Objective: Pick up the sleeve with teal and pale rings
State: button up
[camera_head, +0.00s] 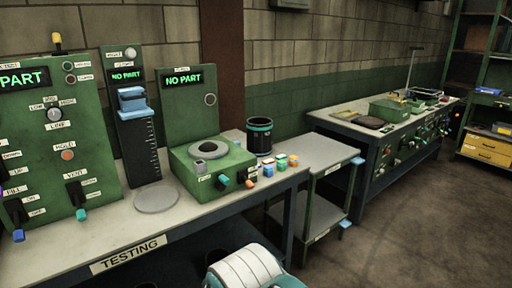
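A black sleeve (259,138) with a teal ring and a thin pale ring near its top stands upright on the testing bench. It is behind and to the right of the green tester box with a round dark ring on top (209,149). The box's corner is close to its base; I cannot tell if they touch. My gripper's fingers are not in view. A white and teal rounded part at the bottom centre seems to be mine, well in front of the sleeve.
Several small coloured blocks (281,162) sit in front of the sleeve. A lower grey shelf cart (330,150) adjoins at right. Open floor (420,220) lies at right.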

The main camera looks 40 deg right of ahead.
aim_at(259, 129)
jog(key=z, duration=0.65)
jog(key=i+l+u, duration=0.1)
jog(key=i+l, duration=0.6)
jog(key=i+l+u, duration=0.1)
jog(key=i+l, duration=0.55)
jog(key=l, duration=0.15)
jog(key=i+l+u, duration=0.1)
jog(key=i+l, duration=0.55)
jog(key=l, duration=0.15)
